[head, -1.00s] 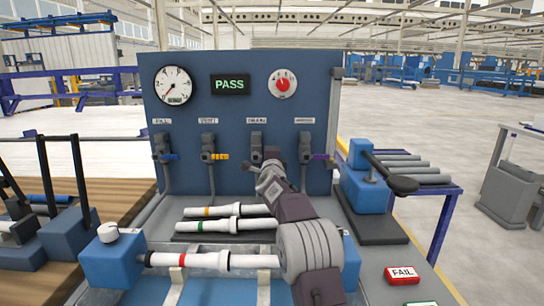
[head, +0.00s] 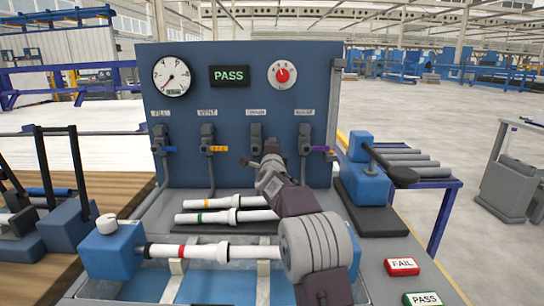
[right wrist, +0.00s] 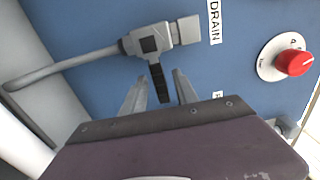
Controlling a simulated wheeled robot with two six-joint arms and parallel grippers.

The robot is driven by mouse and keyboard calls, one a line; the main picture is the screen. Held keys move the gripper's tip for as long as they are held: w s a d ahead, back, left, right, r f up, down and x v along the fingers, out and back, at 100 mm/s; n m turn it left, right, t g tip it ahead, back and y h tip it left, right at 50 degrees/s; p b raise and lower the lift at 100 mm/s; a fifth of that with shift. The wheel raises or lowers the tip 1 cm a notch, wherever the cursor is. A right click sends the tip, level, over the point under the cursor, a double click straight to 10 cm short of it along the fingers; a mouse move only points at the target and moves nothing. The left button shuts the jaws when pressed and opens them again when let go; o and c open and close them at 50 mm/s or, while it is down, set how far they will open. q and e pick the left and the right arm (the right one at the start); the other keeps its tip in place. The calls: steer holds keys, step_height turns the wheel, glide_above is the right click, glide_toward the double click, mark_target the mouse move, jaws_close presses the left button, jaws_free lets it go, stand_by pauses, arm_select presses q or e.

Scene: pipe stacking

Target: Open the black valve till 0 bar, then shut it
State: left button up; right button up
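The black valve handle (right wrist: 160,83) sticks out from the grey drain valve body (right wrist: 160,38), beside the DRAIN label. In the head view the drain valve (head: 256,136) is third from the left on the blue panel, its handle hidden by my gripper. My right gripper (right wrist: 158,84) is open, with the black handle between its fingers and gaps on both sides. It also shows in the head view (head: 262,164). The round white pressure gauge (head: 172,76) has its needle toward the lower left; its numbers are too small to read. My left gripper is not in view.
Blue (head: 168,149), yellow (head: 218,149) and purple (head: 320,149) valve handles flank the drain valve. A display (head: 229,76) reads PASS, beside a red knob (head: 282,75). A white pipe (head: 200,252) lies clamped in front; FAIL (head: 402,266) and PASS (head: 421,299) buttons sit at right.

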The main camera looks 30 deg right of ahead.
steer(key=v, duration=0.6)
steer(key=shift+s+b, duration=0.25)
steer(key=shift+b, duration=0.1)
steer(key=shift+a, duration=0.1)
